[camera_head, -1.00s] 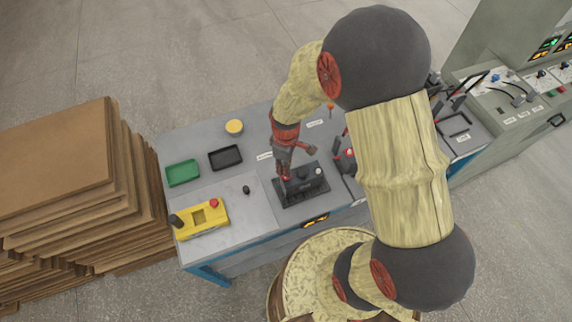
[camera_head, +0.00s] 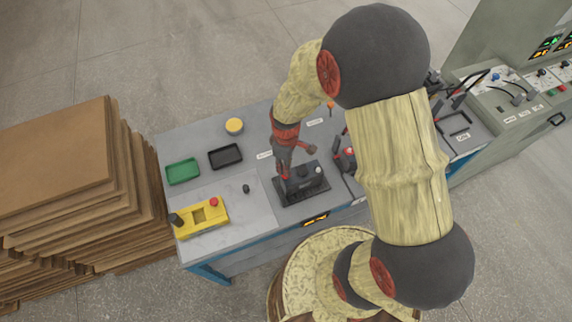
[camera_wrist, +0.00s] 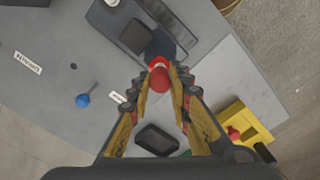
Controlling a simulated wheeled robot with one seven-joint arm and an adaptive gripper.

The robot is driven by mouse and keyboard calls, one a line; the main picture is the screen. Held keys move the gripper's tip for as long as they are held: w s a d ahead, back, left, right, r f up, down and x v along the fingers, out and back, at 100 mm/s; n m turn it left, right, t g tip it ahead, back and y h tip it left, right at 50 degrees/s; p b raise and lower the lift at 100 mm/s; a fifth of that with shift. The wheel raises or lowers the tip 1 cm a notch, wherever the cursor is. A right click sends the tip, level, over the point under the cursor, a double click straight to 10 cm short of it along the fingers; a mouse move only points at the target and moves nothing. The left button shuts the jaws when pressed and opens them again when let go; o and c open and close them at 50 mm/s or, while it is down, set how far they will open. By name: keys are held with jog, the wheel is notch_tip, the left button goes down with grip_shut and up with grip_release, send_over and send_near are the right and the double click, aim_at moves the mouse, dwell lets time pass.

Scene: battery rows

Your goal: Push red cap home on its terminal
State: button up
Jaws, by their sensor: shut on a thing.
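A black battery (camera_head: 305,183) stands on a dark base at the front of the grey bench. A pale round spot shows on its top right. My gripper (camera_wrist: 158,70) points down at the battery's left end in the head view. In the wrist view its two fingers close around the red cap (camera_wrist: 158,78), which sits between the fingertips. Beyond the cap lies a dark round shape beside the battery (camera_wrist: 137,36). The terminal under the cap is hidden, so I cannot tell how far down the cap sits.
A yellow box (camera_head: 188,231) with a red button stands at the bench's front left. Stacked brown boards (camera_head: 60,190) stand left of the bench.

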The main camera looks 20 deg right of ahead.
jog(key=shift+f+b, duration=0.9)
jog(key=shift+f, duration=0.55)
dwell(2.1)
jog(key=o, duration=0.7)
jog(key=o, duration=0.4)
jog(key=shift+o, duration=1.1)
jog(key=shift+r, duration=0.15)
jog(key=shift+r+p, duration=2.55)
jog(key=shift+r, duration=0.85)
